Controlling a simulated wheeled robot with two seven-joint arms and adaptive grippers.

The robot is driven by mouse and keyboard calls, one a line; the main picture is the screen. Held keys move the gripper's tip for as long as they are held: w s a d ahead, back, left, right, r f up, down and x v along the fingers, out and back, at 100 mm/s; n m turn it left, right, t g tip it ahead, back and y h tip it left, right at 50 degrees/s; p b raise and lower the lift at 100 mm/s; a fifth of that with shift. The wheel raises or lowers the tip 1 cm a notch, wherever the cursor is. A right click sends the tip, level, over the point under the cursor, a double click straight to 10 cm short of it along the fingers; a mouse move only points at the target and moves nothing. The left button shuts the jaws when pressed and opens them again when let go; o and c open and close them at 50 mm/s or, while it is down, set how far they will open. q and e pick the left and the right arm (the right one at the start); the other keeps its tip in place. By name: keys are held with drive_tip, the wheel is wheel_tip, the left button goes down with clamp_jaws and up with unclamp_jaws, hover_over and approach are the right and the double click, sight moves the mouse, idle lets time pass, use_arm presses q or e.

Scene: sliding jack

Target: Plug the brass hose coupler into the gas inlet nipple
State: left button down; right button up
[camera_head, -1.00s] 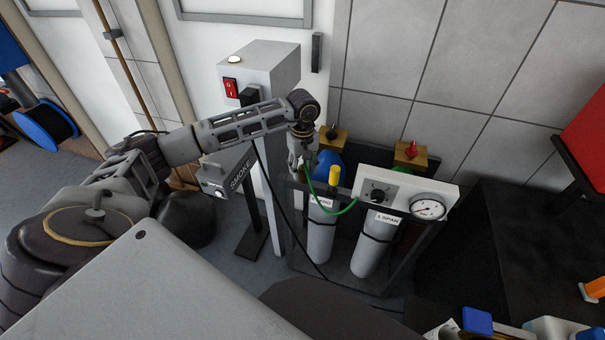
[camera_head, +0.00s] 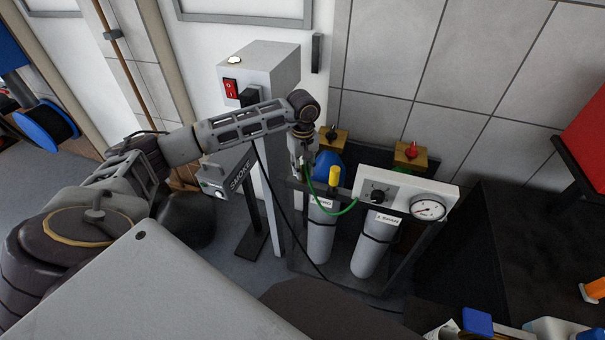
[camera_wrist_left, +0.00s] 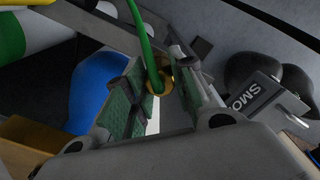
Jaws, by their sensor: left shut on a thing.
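My left gripper (camera_head: 303,163) hangs by the left end of the gas bottle rack. In the left wrist view, the fingers (camera_wrist_left: 158,98) are shut on the brass hose coupler (camera_wrist_left: 163,76), which shows as a brass ring between the green pads. A green hose (camera_wrist_left: 140,35) runs from the coupler; in the head view the hose (camera_head: 333,211) loops to the white gauge panel. The coupler is mostly hidden by the gripper in the head view. I cannot make out the gas inlet nipple in either view. My right gripper is not in view.
The rack holds grey bottles (camera_head: 319,240) under the gauge panel (camera_head: 398,193). A grey cabinet (camera_head: 262,75) with a red switch and the SMOKE box (camera_head: 226,178) stand to the left. A black cable hangs between them and the rack. A black bench (camera_head: 545,245) is at right.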

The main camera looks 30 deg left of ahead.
sight(303, 168)
use_arm(q)
drive_tip(key=shift+r+p, duration=0.3)
drive_tip(key=shift+r, duration=0.45)
idle(0.9)
drive_tip(key=shift+r+p, duration=0.65)
drive_tip(key=shift+r, duration=0.75)
